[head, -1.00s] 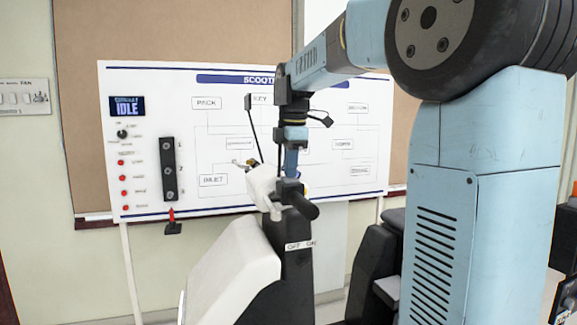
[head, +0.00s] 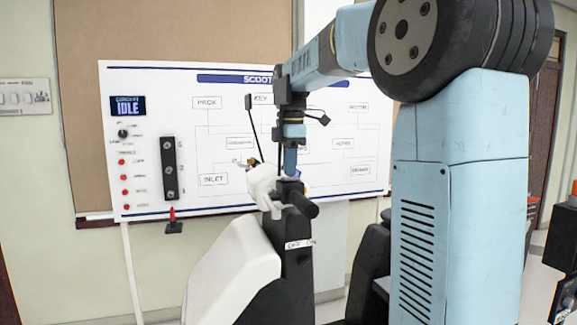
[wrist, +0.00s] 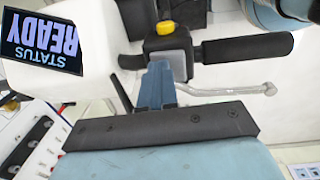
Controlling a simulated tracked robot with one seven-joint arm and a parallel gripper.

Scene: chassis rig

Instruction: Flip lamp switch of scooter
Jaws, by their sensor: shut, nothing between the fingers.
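The scooter (head: 232,268) stands in front of the board, with a white front panel and a dark body. Its black handlebar grip (wrist: 245,48) and silver lever (wrist: 230,90) show in the wrist view. A black control housing with a yellow button (wrist: 165,27) sits at the inner end of the grip. I cannot tell if this is the lamp switch. My gripper (wrist: 158,68) is shut and empty, with its tips close to the housing; contact is unclear. In the head view my gripper (head: 290,172) points down at the handlebar, its tips partly hidden.
A screen on the scooter reads "STATUS READY" (wrist: 42,45). An "OFF ON" label (head: 300,244) is on the scooter's dark body. The white board (head: 220,115) behind has a "CIRCUIT IDLE" display (head: 127,106), red buttons and a black switch strip (head: 169,168).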

